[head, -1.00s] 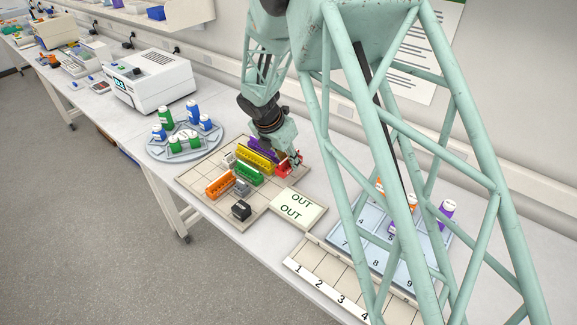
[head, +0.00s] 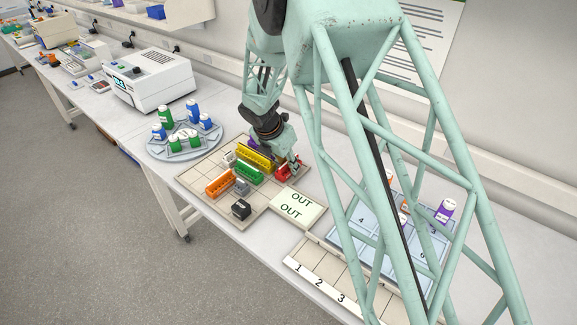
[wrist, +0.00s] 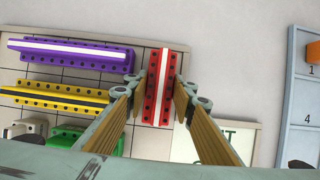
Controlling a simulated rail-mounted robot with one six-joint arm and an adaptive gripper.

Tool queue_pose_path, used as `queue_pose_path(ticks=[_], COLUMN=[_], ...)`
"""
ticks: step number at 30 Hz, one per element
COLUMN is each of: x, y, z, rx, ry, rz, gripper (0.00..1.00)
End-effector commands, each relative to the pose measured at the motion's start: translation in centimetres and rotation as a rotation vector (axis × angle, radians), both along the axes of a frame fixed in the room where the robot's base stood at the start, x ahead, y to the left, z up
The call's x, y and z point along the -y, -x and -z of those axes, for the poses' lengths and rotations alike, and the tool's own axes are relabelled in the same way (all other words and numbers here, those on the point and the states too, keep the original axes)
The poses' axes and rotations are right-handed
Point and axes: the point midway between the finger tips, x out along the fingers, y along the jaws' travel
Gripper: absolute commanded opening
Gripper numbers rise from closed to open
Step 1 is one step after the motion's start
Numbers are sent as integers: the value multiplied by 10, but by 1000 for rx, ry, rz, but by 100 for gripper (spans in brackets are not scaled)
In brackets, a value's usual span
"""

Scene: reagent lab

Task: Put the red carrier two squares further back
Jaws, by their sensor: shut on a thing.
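The red carrier (wrist: 159,88) is a narrow block with a pale stripe and rows of holes. In the wrist view it stands lengthwise between the two fingers of my gripper (wrist: 158,100), which is shut on it. In the head view the red carrier (head: 284,171) is at the right side of the beige gridded board (head: 192,183), partly hidden by my gripper (head: 288,163). I cannot tell whether it touches the board.
Purple (wrist: 70,54), yellow (wrist: 55,95) and green (head: 249,173) carriers lie left of the red one. An orange carrier (head: 220,184), a black block (head: 241,209) and a grey block (head: 241,187) sit nearer the front. An OUT plate (head: 297,207) adjoins the board.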

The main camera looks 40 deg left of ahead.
Motion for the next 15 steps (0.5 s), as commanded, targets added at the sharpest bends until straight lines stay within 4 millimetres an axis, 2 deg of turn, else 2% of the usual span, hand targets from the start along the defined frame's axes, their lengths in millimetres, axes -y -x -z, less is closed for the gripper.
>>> queue_pose_path(ticks=[14,15], x=[0,0], y=[0,0], z=[4,4], rx=[0,0], ry=[0,0], rz=[0,0], gripper=[12,25])
